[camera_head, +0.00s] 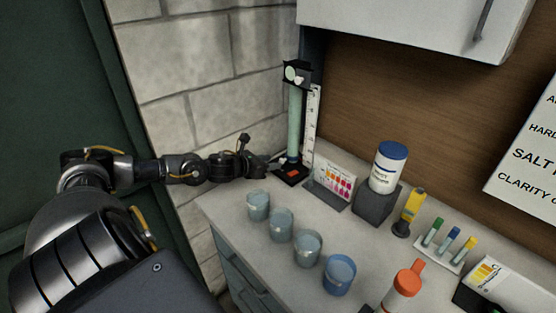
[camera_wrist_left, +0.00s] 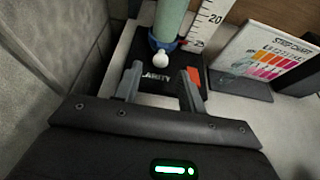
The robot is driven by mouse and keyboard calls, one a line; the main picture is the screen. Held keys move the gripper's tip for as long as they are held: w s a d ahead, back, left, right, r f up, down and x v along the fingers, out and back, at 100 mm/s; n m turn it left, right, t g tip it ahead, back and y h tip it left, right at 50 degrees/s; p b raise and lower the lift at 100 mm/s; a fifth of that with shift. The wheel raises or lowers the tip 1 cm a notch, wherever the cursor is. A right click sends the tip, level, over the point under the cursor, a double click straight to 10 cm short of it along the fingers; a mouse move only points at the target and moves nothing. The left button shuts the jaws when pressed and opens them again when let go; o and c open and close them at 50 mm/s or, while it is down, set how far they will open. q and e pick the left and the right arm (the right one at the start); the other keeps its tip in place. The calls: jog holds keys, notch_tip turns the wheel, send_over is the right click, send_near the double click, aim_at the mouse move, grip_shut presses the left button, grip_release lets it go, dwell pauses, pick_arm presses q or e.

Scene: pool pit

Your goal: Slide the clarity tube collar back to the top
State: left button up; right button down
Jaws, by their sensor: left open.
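The clarity tube (camera_head: 296,125) is a pale green upright cylinder on a black base, beside a white ruler, in the back corner of the counter. Its lower part also shows in the left wrist view (camera_wrist_left: 171,18). The blue collar (camera_wrist_left: 163,43), with a white round knob (camera_wrist_left: 160,60) facing me, is around the tube near its bottom. In the head view the collar (camera_head: 292,159) is small and partly unclear. My left gripper (camera_wrist_left: 161,82) is open, its fingers pointing toward the collar, with the knob just beyond and between the fingertips, apparently untouched. My right gripper is out of view.
A colour chart stand (camera_head: 334,184) is just right of the tube. Several cups (camera_head: 281,225) line the counter in front. A white jar with a blue lid (camera_head: 388,168) stands farther right. A block wall (camera_head: 200,60) is close on the left.

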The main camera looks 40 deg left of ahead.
aim_at(281, 161)
pick_arm(q)
jog(key=shift+p+x, duration=0.4)
jog(key=shift+x, duration=1.8)
grip_shut()
